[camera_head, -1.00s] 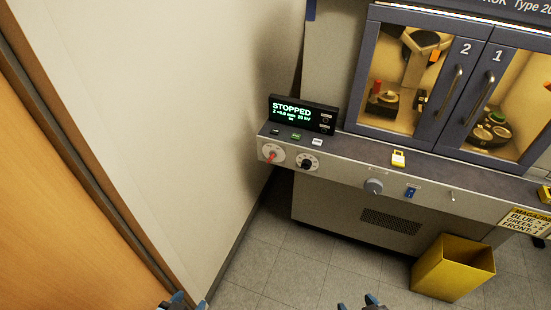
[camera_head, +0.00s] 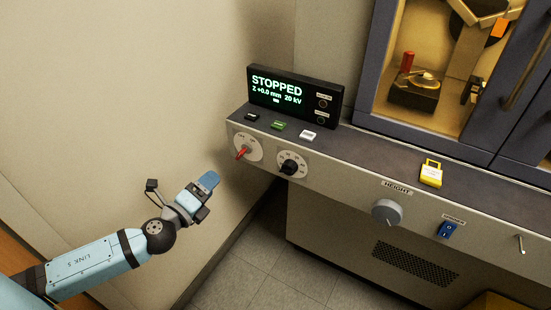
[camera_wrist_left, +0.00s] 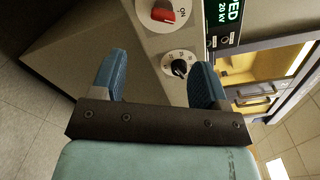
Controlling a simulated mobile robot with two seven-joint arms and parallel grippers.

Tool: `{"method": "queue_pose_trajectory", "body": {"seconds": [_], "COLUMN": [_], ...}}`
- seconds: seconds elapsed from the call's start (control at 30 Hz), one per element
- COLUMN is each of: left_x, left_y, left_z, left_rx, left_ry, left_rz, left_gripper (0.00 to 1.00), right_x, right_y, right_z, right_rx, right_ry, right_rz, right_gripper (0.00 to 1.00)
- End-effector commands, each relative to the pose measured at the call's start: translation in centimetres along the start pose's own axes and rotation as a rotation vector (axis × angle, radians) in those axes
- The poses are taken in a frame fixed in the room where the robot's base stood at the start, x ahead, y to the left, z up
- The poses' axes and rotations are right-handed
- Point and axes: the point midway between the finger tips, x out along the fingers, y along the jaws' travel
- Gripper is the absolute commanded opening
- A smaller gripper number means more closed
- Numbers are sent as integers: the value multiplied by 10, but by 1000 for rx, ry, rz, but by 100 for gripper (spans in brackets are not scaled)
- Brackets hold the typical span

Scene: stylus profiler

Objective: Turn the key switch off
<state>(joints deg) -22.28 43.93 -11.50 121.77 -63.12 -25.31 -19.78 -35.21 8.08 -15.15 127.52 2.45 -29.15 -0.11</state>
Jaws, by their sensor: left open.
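The key switch (camera_head: 243,152) is a round white plate with a red handle on the left end of the machine's front panel. My right gripper is out of view.
A black numbered dial (camera_head: 289,167) sits just right of the switch. A display (camera_head: 294,97) reading "STOPPED" stands above. A bare wall (camera_head: 120,80) bounds the left.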

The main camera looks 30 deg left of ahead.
Motion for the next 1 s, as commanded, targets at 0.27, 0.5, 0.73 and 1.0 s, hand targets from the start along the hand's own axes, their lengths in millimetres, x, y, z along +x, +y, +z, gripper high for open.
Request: {"method": "queue_pose_trajectory", "body": {"seconds": [0.27,0.5,0.73,1.0], "left_x": [16,53,92,128], "left_y": [-2,-3,-3,-3], "left_z": [3,3,3,3], "left_rx": [43,41,40,40], "left_ry": [-4,-4,-5,-4], "left_rz": [-21,-21,-20,-18], "left_gripper": [68,68,68,68], "right_x": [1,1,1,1], "right_y": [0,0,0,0], "right_z": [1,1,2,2], "right_rx": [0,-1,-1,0], "right_ry": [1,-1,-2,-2], "right_rz": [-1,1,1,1], "right_gripper": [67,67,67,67]}}
